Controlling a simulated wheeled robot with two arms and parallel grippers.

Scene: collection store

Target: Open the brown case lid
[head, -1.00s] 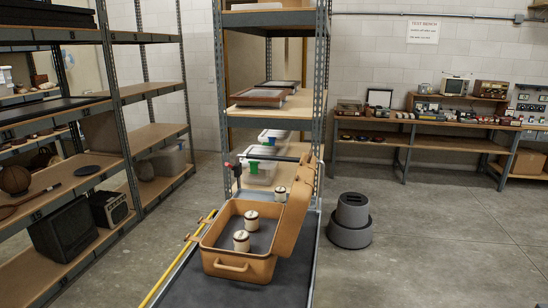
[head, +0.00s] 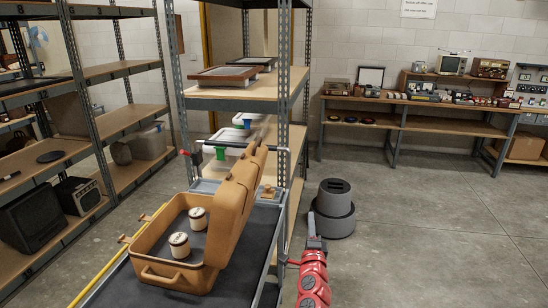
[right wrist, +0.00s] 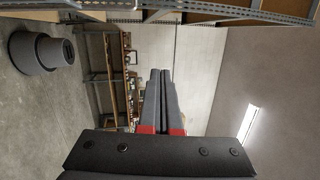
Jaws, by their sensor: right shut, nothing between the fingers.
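The brown case (head: 165,252) sits on a dark-topped cart. Its lid (head: 237,212) stands open, raised on the right side of the base and leaning outward to the right. Two cream, dark-banded jars, a nearer one (head: 179,245) and a farther one (head: 198,217), stand inside the base. My right gripper (head: 313,218) is right of the cart, apart from the lid. In the right wrist view its fingers (right wrist: 160,90) are together with nothing between them. My left gripper is not in view.
The cart top (head: 190,292) has a yellow strip along its left edge. A tall shelf rack (head: 235,98) stands close behind the case. A grey round stepped stool (head: 335,208) is on the floor beyond my right gripper. Open floor (head: 430,240) lies to the right.

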